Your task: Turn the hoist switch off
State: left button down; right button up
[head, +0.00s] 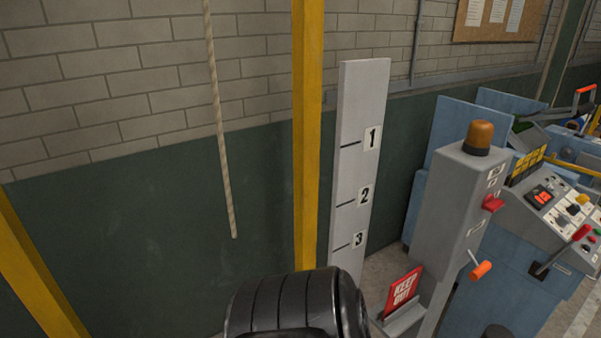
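A grey control post (455,205) stands right of centre with an amber beacon (479,137) on top. Lower on the same face is a crank with an orange handle (480,270). I cannot read which control is labelled as the hoist switch, or tell its setting. Neither of my grippers is in view.
A black ribbed rounded shape (290,305) fills the bottom centre. A red KEEP OUT sign (403,289) stands before the post. Left are a numbered board (352,225), yellow uprights (306,130) and a hanging rope (217,100). A control console (550,200) stands right.

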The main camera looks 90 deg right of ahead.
aim_at(492, 205)
jog(key=z, duration=3.75)
